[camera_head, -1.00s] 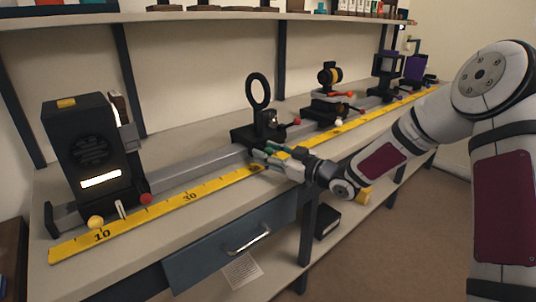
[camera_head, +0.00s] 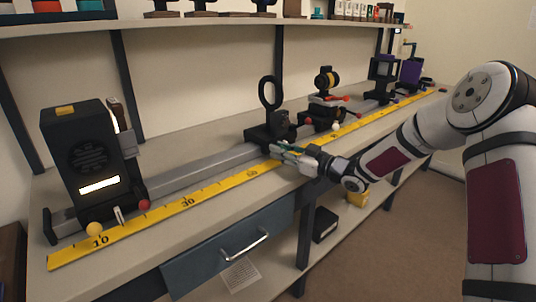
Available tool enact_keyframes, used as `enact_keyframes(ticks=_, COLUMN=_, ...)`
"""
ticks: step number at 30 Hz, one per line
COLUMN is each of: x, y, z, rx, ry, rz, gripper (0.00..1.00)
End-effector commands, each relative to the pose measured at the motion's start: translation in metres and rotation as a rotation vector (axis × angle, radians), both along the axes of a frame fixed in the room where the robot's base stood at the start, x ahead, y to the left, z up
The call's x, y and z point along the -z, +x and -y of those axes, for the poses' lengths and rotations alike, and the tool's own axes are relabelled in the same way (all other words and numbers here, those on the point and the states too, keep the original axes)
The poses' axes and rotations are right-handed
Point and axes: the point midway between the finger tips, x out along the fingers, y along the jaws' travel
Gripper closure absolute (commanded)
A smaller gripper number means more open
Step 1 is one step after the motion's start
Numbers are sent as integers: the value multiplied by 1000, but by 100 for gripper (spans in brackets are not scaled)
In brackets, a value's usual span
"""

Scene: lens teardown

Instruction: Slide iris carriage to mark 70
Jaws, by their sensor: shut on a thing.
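The iris carriage is a black block with an upright black ring (camera_head: 269,92), standing on the grey rail (camera_head: 190,175). My gripper (camera_head: 282,150) is at the front lower side of the carriage, shut on it; its fingertips partly cover the carriage base. The yellow scale (camera_head: 165,211) runs along the front of the rail. The carriage stands a little to the right of the 50 mark. The numbers farther right are covered by my gripper or too small to read.
Just right of the iris carriage stands another carriage with a yellow-and-black lens (camera_head: 328,79) and red knobs, with a small gap. A black lamp box (camera_head: 84,160) stands at the left end.

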Motion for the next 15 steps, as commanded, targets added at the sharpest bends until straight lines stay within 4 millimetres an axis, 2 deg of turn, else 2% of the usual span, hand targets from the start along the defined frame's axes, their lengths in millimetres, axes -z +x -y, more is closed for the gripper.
enact_keyframes(ticks=3, x=0, y=15, z=20, rx=1, ry=-1, rz=1, gripper=100)
enact_keyframes(ticks=6, x=-1, y=21, z=29, rx=-1, ry=-1, rz=2, gripper=100)
enact_keyframes(ticks=15, x=0, y=23, z=32, rx=-4, ry=-1, rz=-2, gripper=100)
